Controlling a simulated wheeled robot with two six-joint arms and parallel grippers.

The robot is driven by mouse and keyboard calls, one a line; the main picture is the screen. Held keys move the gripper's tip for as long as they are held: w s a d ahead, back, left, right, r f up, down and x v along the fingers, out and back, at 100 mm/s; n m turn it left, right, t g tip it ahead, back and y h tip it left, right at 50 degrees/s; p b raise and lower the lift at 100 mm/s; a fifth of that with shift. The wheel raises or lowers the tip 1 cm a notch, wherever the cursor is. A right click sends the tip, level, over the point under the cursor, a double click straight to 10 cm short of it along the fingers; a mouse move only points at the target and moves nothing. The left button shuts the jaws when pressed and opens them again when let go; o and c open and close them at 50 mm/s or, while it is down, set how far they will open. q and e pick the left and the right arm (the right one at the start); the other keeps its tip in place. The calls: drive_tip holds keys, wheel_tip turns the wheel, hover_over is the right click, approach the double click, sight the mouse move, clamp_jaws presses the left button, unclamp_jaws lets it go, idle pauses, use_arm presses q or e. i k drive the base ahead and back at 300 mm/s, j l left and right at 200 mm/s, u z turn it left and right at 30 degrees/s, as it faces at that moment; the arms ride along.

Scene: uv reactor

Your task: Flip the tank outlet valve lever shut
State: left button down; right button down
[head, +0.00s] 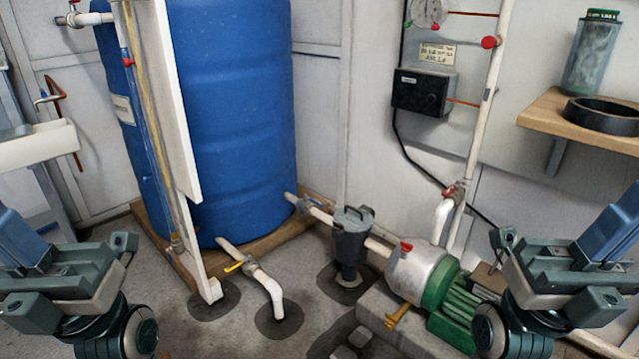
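The big blue tank (235,110) stands on a wooden base at the back left. From its lower right, a white outlet pipe (325,214) runs to a dark strainer (351,240) and the pump (420,277). A small grey valve (307,202) sits on this pipe near the tank; its lever is too small to read. A second pipe at the tank's front carries a yellow lever (234,267) and bends down to the floor. My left gripper (70,276) is at the lower left and my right gripper (553,272) at the lower right. Both look open and empty, apart from all valves.
A white upright board (180,130) stands before the tank's left side. The green pump motor (460,306) and a riser pipe (487,110) with red handles are at the right. A wooden shelf (575,122) juts from the right wall. Grey floor is clear at front left.

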sight(313, 200)
drive_tip(key=i+u, duration=0.25)
drive_tip(key=i, duration=0.3)
drive_tip(key=i+u, duration=0.25)
drive_tip(key=i, duration=0.3)
drive_tip(key=i+l+u, duration=0.25)
drive_tip(key=i, duration=0.25)
drive_tip(key=i+j, duration=0.05)
drive_tip(key=j, duration=0.05)
